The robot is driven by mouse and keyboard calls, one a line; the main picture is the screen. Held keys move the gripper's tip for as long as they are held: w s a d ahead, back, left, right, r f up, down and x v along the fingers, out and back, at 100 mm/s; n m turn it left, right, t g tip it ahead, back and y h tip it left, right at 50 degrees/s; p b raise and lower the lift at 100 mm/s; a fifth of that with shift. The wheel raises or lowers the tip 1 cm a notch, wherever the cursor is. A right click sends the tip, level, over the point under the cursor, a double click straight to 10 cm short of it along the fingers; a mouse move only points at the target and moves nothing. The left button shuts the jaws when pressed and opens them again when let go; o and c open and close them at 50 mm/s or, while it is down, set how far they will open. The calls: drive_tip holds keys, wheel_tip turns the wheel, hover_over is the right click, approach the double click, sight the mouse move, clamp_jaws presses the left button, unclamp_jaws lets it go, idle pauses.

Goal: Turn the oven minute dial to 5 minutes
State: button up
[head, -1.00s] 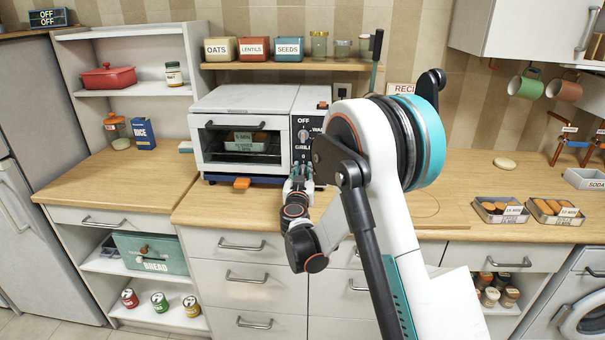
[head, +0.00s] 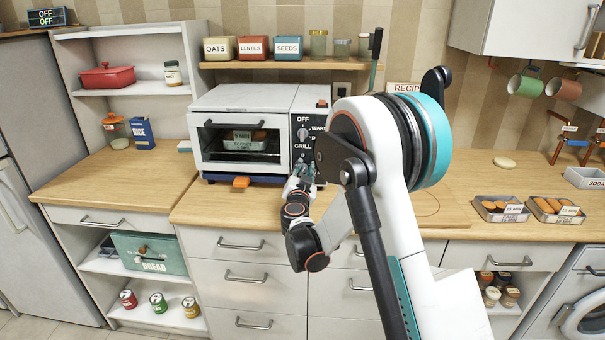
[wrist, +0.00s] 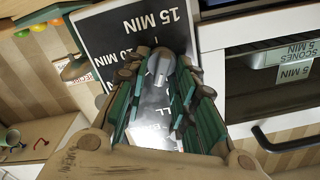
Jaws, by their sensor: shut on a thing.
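The toaster oven (head: 245,104) stands on the counter, its dark control panel (head: 309,112) on the right of its door. The upper dial (head: 303,133) shows between OFF and GRILL. My gripper (head: 302,174) is at the lower part of this panel and hides the minute dial in the head view. In the wrist view the grey minute dial (wrist: 161,64) sits between my gripper's fingers (wrist: 163,88), which are shut on it. Printed marks 15 MIN and 10 MIN show beside it. The 5 MIN mark and the dial's exact pointing are not clear.
A tray labelled SCONES 5 MIN (wrist: 296,60) is inside the oven behind the glass door with its dark handle (wrist: 290,142). Trays of food (head: 502,209) stand on the right counter. The counter right of the oven is mostly clear.

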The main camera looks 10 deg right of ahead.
drive_tip(key=m, duration=0.6)
drive_tip(key=shift+s+d+f+b, duration=0.1)
drive_tip(key=shift+d+f+b, duration=0.1)
drive_tip(key=shift+b, duration=0.2)
drive_tip(key=shift+m, duration=0.3)
drive_tip(key=o, duration=0.7)
drive_tip(key=shift+a, duration=0.1)
drive_tip(key=v, duration=1.2)
